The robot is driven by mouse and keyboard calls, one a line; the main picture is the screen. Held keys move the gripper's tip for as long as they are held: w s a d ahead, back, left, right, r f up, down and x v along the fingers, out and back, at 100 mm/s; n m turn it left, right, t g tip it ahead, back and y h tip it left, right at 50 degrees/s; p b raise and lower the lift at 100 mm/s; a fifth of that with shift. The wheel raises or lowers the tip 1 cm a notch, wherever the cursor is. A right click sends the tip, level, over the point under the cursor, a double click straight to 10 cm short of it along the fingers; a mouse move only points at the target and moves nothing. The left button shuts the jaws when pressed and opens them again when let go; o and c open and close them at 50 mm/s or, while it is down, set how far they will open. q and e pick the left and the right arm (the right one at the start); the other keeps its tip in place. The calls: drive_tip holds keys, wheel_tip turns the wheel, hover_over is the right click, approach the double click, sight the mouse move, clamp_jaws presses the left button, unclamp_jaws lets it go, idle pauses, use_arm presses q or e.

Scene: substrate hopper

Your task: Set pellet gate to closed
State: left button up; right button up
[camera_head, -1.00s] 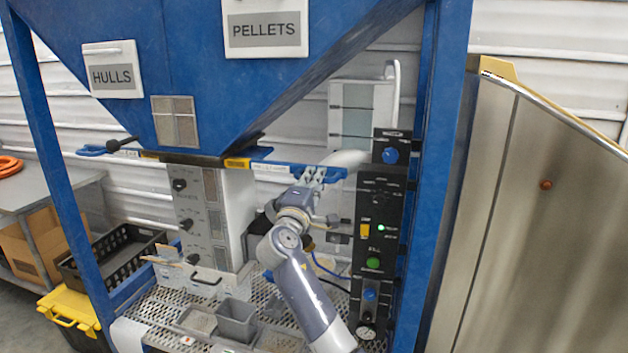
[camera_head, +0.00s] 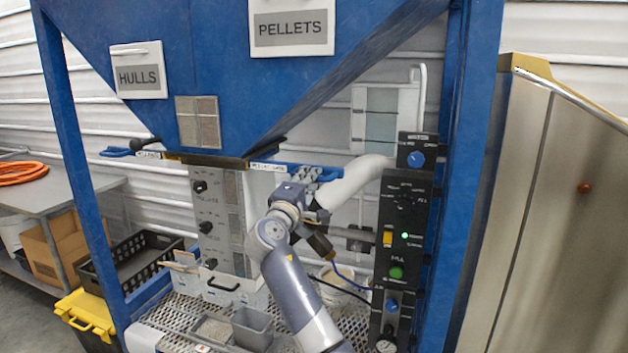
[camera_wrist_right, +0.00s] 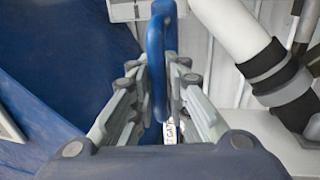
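The pellet gate is a blue slide under the right side of the hopper, with a white label (camera_head: 268,167) on it. Its blue loop handle (camera_wrist_right: 156,70) stands between the fingers of my right gripper (camera_wrist_right: 160,85) in the wrist view. The fingers are close in on both sides of the handle and look shut on it. In the head view my right gripper (camera_head: 306,174) is at the slide's right end, and the arm hides part of it. The slide's label sits close against the hopper's bottom edge. My left gripper is not in view.
The hulls gate's blue handle (camera_head: 117,152) is at the hopper's left. A black control panel (camera_head: 403,220) and a blue post (camera_head: 472,170) stand to the right. A thick white pipe (camera_head: 358,178) runs right beside my gripper. A grey bin (camera_head: 252,328) sits below on the mesh.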

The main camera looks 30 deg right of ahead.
drive_tip(key=shift+o, duration=1.4)
drive_tip(key=shift+a+f, duration=0.1)
drive_tip(key=shift+a, duration=0.2)
drive_tip(key=shift+w+a, duration=0.1)
drive_tip(key=shift+a, duration=0.15)
drive_tip(key=shift+d, duration=0.25)
drive_tip(key=shift+s+a, duration=0.2)
drive_tip(key=shift+s, duration=0.15)
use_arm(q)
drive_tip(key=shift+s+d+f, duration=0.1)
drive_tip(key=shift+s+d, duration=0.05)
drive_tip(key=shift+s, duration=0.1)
use_arm(e)
drive_tip(key=v, duration=1.1)
drive_tip(key=shift+a, duration=0.4)
